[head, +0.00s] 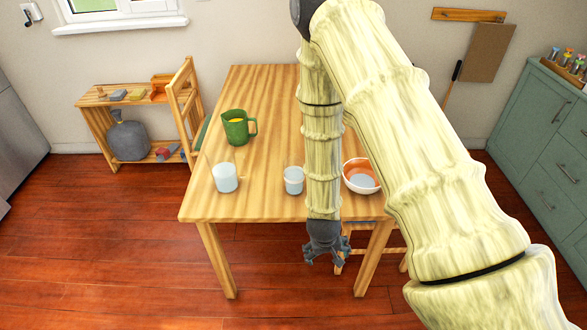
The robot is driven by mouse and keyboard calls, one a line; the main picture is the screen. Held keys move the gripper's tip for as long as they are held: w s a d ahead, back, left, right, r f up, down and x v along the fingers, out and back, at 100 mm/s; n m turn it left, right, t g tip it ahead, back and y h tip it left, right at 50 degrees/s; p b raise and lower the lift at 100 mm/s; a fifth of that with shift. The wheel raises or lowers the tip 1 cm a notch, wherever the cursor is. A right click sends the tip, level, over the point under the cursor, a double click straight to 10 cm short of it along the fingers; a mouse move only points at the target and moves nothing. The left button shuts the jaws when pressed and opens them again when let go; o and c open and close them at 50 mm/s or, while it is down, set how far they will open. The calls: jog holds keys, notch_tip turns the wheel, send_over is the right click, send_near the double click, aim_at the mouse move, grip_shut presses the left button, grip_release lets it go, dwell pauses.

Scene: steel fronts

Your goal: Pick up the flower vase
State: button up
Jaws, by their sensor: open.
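I cannot make out a clear flower vase in the head view. On the wooden table (258,90) stand a green jug (236,132) with a handle and something yellow inside, a pale whitish cup (225,178) and a clear glass (293,181). A white and orange bowl (352,181) is partly hidden by my arm. My gripper (327,256) is open and empty, in front of the table's near edge, apart from these things. My arm hides part of the table's right side.
A wooden chair (184,102) stands at the table's left side. A low shelf (92,97) with a grey round object (128,138) is behind it. A green drawer cabinet (540,125) is at the right. The table's far left part is clear.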

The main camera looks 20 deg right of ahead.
jog(key=w+r+p, duration=0.2)
jog(key=w+r, duration=0.7)
jog(key=r, duration=0.1)
notch_tip(320, 180, up, 13)
jog(key=m+t+y+p, duration=0.1)
jog(key=t+p, duration=0.1)
jog(key=p, duration=0.1)
send_over(294, 174)
jog(key=shift+p+x, duration=1.6)
jog(key=shift+x, duration=3.9)
jog(key=shift+s+d, duration=0.1)
jog(key=shift+s, duration=0.05)
jog(key=shift+c, duration=0.3)
jog(key=shift+s, duration=0.1)
jog(key=c, duration=1.2)
